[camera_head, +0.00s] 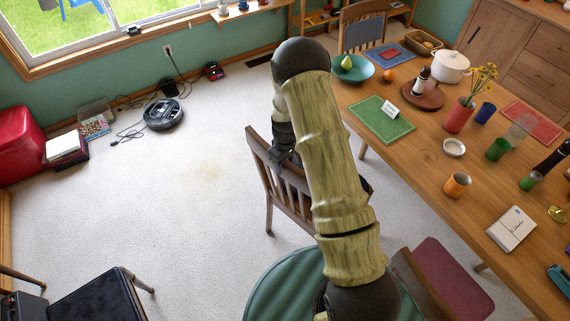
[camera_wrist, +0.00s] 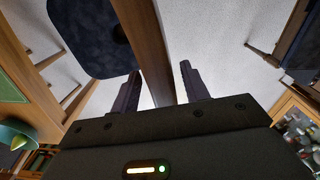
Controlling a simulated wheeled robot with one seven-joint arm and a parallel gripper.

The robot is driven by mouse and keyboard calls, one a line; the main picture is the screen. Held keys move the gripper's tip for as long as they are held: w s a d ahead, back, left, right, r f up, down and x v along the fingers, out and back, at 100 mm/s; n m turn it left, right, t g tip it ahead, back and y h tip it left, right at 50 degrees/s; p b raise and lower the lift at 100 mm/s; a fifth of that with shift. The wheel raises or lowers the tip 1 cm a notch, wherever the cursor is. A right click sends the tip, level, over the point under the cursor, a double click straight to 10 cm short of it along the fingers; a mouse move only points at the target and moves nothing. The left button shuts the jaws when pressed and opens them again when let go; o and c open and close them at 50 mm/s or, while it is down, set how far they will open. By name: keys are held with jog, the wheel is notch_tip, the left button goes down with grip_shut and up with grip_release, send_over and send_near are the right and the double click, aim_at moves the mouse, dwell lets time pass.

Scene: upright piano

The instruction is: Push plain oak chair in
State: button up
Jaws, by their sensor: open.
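A brown wooden chair (camera_head: 291,196) with a slatted back stands out from the table's (camera_head: 410,160) left side. My arm hides part of it. My gripper (camera_head: 283,158) is at the top rail of its back. In the wrist view the open fingers of my gripper (camera_wrist: 160,68) stand on either side of the chair's rail (camera_wrist: 146,40), which runs between them. I cannot tell whether either finger touches it. The dark blue seat (camera_wrist: 85,35) lies to the left of the rail.
A chair with a burgundy seat (camera_head: 450,275) stands at the lower right, and another wooden chair (camera_head: 362,27) at the table's far end. A dark stool (camera_head: 98,298) is at lower left. A robot vacuum (camera_head: 163,115) and cables lie by the window wall. Carpet between is clear.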

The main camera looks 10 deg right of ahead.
jog(key=shift+f, duration=1)
grip_shut()
jog(key=shift+w+d, duration=0.1)
jog(key=shift+d, duration=0.1)
